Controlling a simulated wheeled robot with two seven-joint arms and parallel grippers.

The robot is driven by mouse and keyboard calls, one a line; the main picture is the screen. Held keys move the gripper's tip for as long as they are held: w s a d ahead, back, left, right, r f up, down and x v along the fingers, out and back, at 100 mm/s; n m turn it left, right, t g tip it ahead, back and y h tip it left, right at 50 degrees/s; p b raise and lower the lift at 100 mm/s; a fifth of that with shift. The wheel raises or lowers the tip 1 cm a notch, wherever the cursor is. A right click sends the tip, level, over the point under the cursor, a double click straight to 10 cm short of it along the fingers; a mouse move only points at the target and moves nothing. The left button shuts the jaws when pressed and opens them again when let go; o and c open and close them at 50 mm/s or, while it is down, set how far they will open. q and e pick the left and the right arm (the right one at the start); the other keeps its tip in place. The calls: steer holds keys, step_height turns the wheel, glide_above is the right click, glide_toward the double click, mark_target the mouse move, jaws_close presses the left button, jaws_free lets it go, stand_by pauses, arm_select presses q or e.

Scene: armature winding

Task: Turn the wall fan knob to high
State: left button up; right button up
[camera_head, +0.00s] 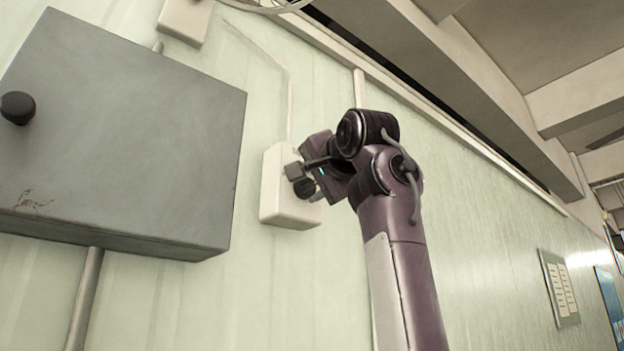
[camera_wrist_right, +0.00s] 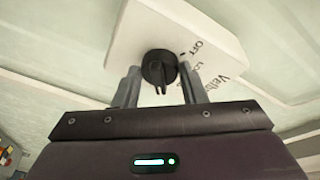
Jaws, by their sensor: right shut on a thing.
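The wall fan control is a cream box (camera_head: 284,205) on the pale green wall, right of a grey cabinet. Its dark round knob (camera_head: 304,188) is partly hidden by my right gripper (camera_head: 300,180) in the head view. In the right wrist view the black knob (camera_wrist_right: 159,68) sits between the two fingers of my right gripper (camera_wrist_right: 160,82), which is shut on it. The white plate (camera_wrist_right: 185,25) there carries the printed word OFF, another partly hidden label and further lettering. I cannot tell which label the knob points to. My left gripper is in neither view.
A grey cabinet (camera_head: 130,130) with a black round knob (camera_head: 17,107) juts from the wall at left, with a pipe (camera_head: 84,300) below it. A thin conduit (camera_head: 289,100) runs up from the fan control. A panel (camera_head: 560,288) hangs far right.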

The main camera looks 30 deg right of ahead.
steer(key=shift+r+m, duration=0.1)
steer(key=shift+m, duration=0.5)
steer(key=o, duration=1)
steer(key=shift+w, duration=0.15)
steer(key=shift+s+a, duration=0.1)
steer(key=shift+s, duration=0.45)
steer(key=b+v, duration=0.3)
steer(key=v, duration=0.3)
steer(key=shift+s, duration=0.4)
